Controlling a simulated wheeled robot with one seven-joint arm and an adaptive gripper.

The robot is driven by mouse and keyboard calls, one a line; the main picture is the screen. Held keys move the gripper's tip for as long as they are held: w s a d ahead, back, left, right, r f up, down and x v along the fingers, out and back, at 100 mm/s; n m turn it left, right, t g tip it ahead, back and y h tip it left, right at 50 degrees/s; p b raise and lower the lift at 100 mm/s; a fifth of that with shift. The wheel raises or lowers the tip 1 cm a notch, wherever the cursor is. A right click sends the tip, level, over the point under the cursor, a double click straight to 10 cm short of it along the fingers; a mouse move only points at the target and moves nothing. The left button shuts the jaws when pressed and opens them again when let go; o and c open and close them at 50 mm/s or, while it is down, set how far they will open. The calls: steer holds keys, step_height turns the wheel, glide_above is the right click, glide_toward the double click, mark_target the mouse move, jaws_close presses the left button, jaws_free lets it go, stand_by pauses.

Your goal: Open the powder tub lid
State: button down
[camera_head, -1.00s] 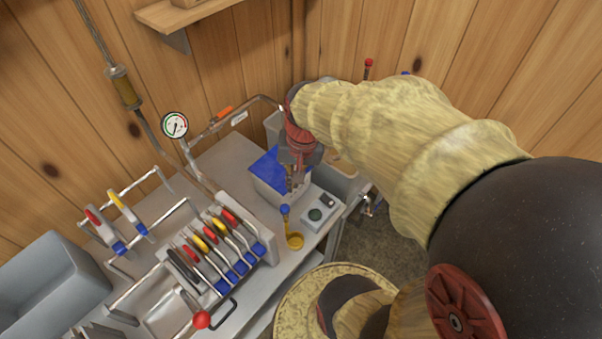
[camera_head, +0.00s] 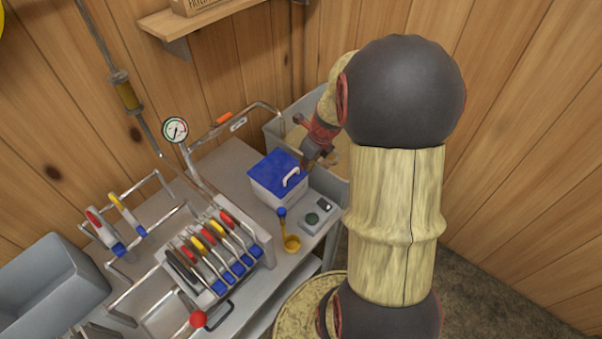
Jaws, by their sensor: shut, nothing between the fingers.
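The powder tub (camera_head: 276,194) is a light grey box on the grey bench. Its blue lid (camera_head: 272,168) lies flat on top and looks closed, with a white handle (camera_head: 291,177) near its right edge. My gripper (camera_head: 306,167) is shut and empty. It points down and to the left beside the lid's right side, close to the handle. I cannot tell whether its tips touch the lid or the handle.
A grey bin (camera_head: 335,186) stands behind and right of the tub. A small scale (camera_head: 313,217) and a yellow scoop (camera_head: 290,243) are in front. A rack of coloured-handled tools (camera_head: 215,250) and a pressure gauge (camera_head: 175,130) stand left.

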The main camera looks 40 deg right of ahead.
mark_target(296, 182)
steer(key=b+x, duration=0.2)
steer(key=x, duration=0.7)
steer(key=shift+f+b, duration=0.25)
steer(key=shift+b, duration=0.1)
steer(key=shift+r, duration=0.2)
